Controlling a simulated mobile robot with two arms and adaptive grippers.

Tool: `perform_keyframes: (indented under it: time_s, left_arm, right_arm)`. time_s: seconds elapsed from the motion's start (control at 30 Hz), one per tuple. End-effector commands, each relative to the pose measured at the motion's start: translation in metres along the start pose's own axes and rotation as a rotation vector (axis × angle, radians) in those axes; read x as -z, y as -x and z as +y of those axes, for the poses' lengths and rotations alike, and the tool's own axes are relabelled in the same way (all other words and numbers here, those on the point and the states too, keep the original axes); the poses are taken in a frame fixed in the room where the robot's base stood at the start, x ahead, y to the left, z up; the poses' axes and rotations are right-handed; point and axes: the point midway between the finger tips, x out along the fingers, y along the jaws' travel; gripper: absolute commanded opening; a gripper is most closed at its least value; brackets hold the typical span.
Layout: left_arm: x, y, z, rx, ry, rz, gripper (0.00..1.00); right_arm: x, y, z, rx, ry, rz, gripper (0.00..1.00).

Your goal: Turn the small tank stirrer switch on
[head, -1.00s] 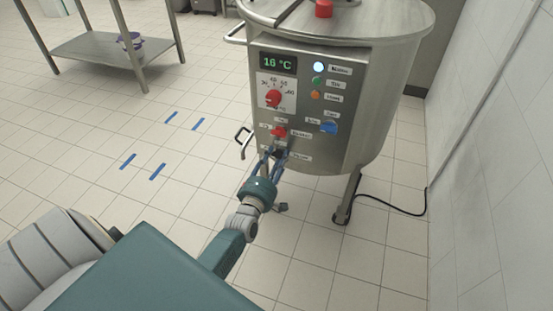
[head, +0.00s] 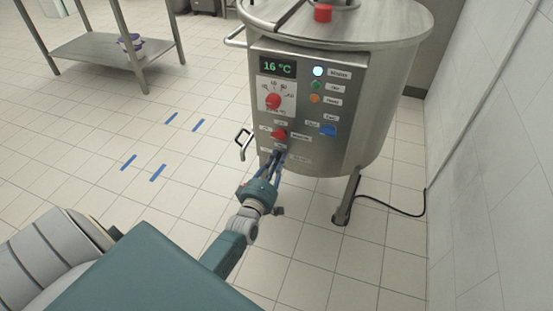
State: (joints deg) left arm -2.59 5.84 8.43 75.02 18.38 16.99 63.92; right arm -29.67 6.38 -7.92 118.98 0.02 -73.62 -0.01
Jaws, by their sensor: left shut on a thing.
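The small steel tank (head: 390,120) stands at the upper right, with a control panel (head: 340,105) on its front. The panel carries a large red dial (head: 273,101), a red switch (head: 279,134) and a blue switch (head: 328,130). My left gripper (head: 278,157) points up at the panel's lower left, just below the red switch. Its fingers are shut on a small dark switch there, which they mostly hide. The labels around it are too small to read, and its setting cannot be told. My right gripper is not in view.
The display (head: 278,67) reads 16 °C, and a white lamp (head: 318,71) is lit. A black cable (head: 400,213) runs to the wall at right. A steel table (head: 90,48) stands at upper left.

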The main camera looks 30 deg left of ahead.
Motion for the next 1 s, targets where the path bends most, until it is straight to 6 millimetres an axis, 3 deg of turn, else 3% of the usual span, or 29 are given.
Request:
perform_keyframes:
  time_s: [0.5,1.0]
  left_arm:
    - [-0.003,0.001,0.000,0.003,-0.491,-0.002,0.00]
    - [-0.005,0.001,-0.003,0.003,-0.961,-0.004,0.00]
  right_arm:
    - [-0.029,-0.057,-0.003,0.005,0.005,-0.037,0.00]
    - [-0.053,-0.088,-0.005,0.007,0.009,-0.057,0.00]
